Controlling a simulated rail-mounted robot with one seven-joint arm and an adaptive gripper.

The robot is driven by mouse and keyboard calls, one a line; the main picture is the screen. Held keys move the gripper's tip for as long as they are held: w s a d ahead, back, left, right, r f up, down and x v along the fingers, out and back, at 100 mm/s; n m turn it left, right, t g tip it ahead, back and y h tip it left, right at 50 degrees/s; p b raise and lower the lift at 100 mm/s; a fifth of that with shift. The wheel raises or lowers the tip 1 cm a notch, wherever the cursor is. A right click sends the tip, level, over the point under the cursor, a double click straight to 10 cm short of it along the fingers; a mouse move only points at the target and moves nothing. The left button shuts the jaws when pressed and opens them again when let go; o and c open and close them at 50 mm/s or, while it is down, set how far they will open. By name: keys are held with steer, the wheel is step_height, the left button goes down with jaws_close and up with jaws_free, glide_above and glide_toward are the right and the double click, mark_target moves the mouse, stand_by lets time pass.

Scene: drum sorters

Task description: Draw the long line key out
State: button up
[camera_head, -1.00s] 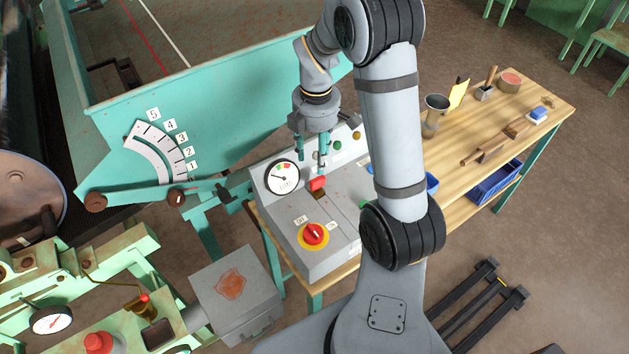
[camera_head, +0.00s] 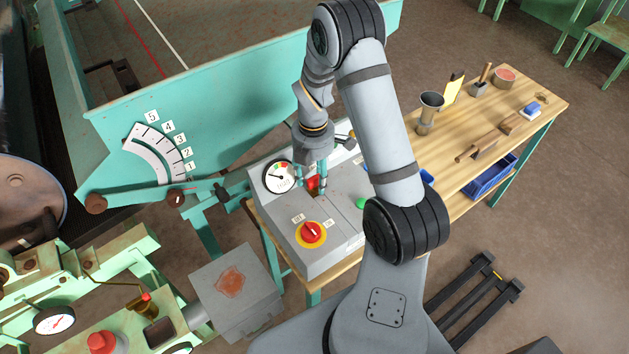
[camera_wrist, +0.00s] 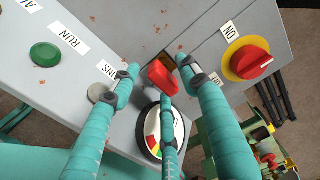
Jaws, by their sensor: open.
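The line key shows as a red tab (camera_wrist: 162,77) in the wrist view, at a dark slot in the face of the grey control box. In the head view the red key (camera_head: 313,183) sits on the box between my teal fingers. My gripper (camera_head: 311,187) is open with its fingers around the key. In the wrist view my gripper (camera_wrist: 157,82) has one finger on each side of the key and a third finger close below it. I cannot tell whether any finger touches the key. The key's shaft is hidden.
The grey control box (camera_head: 335,222) carries a dial gauge (camera_head: 279,177), a red rotary switch (camera_head: 312,232) on a yellow ring and a green button (camera_wrist: 45,54). A wooden bench (camera_head: 470,115) with tools lies to the right. A teal machine (camera_head: 240,95) stands behind at left.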

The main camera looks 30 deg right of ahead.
steer(key=shift+f, duration=0.6)
steer(key=shift+c, duration=0.4)
jaws_close()
